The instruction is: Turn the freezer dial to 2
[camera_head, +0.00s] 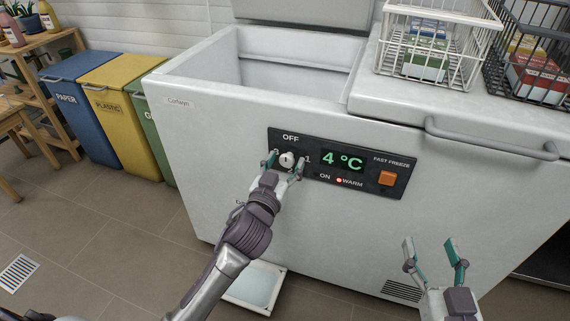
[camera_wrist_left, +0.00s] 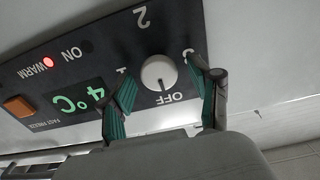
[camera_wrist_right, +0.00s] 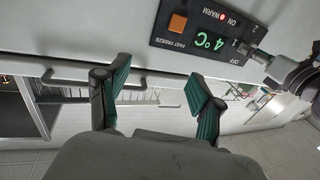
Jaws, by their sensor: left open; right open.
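The freezer dial (camera_head: 287,160) is a small round white knob on the black control panel (camera_head: 364,190). In the left wrist view the dial (camera_wrist_left: 159,72) shows upside down, and its dark mark appears to lie on the OFF side. The labels OFF, 1 and 2 are readable there; the 3 is partly hidden by a finger. My left gripper (camera_head: 283,166) is open, with one finger on either side of the dial; contact cannot be told. My right gripper (camera_head: 430,246) is open and empty, in front of the freezer, below and right of the panel.
The panel display (camera_head: 342,161) reads 4 °C, and a red light (camera_head: 339,180) shows by WARM. An orange FAST FREEZE button (camera_head: 387,178) is at the right. A grey handle (camera_head: 490,141) projects from the lid. Wire baskets (camera_head: 470,41) stand on top. Bins (camera_head: 62,95) stand left.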

